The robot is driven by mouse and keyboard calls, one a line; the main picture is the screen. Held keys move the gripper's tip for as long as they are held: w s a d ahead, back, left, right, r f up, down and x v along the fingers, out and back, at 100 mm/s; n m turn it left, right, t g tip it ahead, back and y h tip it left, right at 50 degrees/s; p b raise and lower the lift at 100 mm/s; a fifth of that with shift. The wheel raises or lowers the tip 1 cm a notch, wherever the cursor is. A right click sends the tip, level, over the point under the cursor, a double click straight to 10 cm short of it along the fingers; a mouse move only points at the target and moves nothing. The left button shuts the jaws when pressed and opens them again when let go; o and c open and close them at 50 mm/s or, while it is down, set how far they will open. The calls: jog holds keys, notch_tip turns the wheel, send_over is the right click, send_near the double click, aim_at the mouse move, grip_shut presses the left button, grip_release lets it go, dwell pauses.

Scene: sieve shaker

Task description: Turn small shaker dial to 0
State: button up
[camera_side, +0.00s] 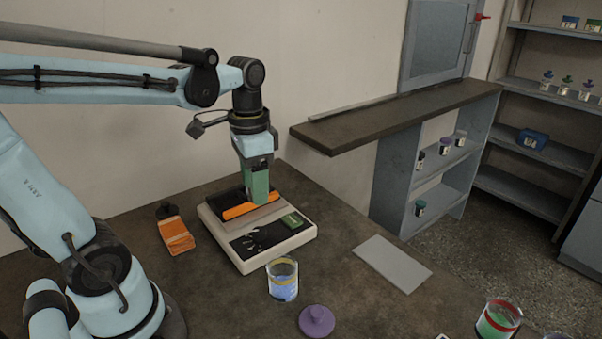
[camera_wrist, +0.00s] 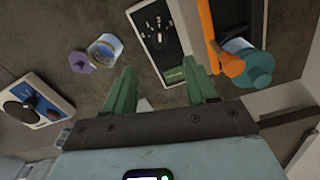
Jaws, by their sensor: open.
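A low beige device (camera_side: 234,262) with an orange bar (camera_side: 240,211) stands under my arm in the side view. Its black panel (camera_side: 262,240) has white marks in an arc and a green display (camera_side: 292,220); the panel also shows in the wrist view (camera_wrist: 157,30). The dial itself is too small to make out clearly. A second device (camera_wrist: 35,100) with a large black dial (camera_wrist: 20,112) is at the left of the wrist view. I cannot tell which is the small shaker. My gripper (camera_wrist: 160,66) is open and empty, with green fingers pointing down over the first device (camera_side: 257,201).
A beaker with blue liquid (camera_side: 283,282) and a purple lid-like piece (camera_side: 316,320) stand in front. A grey plate (camera_side: 393,263) lies to the right. A teal-capped container (camera_wrist: 252,68) is at right in the wrist view.

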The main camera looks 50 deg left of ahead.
aim_at(259, 230)
jog(key=shift+f, duration=5.2)
jog(key=shift+c, duration=0.5)
jog(key=c, duration=1)
